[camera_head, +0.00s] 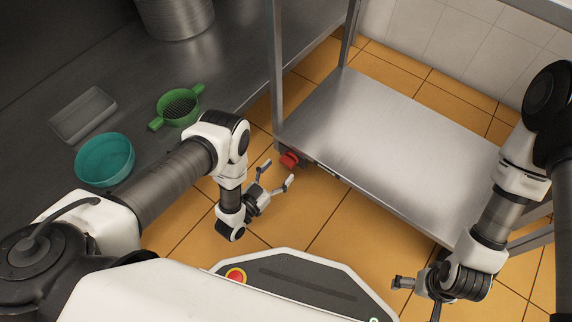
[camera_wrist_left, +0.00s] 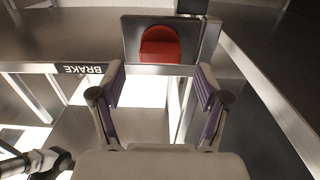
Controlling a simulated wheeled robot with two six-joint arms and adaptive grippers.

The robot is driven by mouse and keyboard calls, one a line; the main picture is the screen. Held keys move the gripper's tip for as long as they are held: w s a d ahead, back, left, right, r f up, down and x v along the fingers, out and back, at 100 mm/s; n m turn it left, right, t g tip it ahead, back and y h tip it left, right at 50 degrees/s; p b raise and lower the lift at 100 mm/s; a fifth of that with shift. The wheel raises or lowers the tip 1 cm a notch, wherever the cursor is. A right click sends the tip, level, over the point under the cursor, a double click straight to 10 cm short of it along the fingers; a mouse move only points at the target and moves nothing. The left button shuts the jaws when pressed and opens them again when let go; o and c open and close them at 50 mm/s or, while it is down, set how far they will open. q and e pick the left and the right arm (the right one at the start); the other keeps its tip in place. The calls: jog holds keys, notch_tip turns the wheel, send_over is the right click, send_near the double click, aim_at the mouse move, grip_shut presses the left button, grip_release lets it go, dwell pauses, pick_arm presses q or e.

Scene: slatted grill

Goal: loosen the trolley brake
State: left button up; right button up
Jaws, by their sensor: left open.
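The brake is a red pedal (camera_head: 289,160) on a dark mount under the near left corner of the steel trolley (camera_head: 385,140). In the left wrist view the red pedal (camera_wrist_left: 160,46) sits in a dark square housing at top centre, beyond the fingertips. A BRAKE label (camera_wrist_left: 83,69) shows upside down on the trolley edge to its left. My left gripper (camera_head: 279,171) is open and empty, its fingers pointing at the pedal with a small gap; its fingers also frame the lower pedal area in the wrist view (camera_wrist_left: 160,78). My right gripper (camera_head: 416,297) looks open and empty near the trolley's front edge.
A steel counter (camera_head: 235,60) runs along the left with a green strainer (camera_head: 178,108), a teal bowl (camera_head: 104,160), a clear tray (camera_head: 83,115) and a steel pot (camera_head: 176,16). A trolley post (camera_head: 275,65) rises by the pedal. Orange tiled floor (camera_head: 345,235) is free in front.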

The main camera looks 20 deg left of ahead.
aim_at(285, 164)
pick_arm(q)
jog(key=b+x, duration=0.1)
jog(key=x, duration=0.2)
jog(key=shift+f, duration=0.15)
jog(key=shift+w+d, duration=0.1)
jog(key=shift+w, duration=0.2)
jog(key=c, duration=1.2)
jog(key=shift+o, duration=0.2)
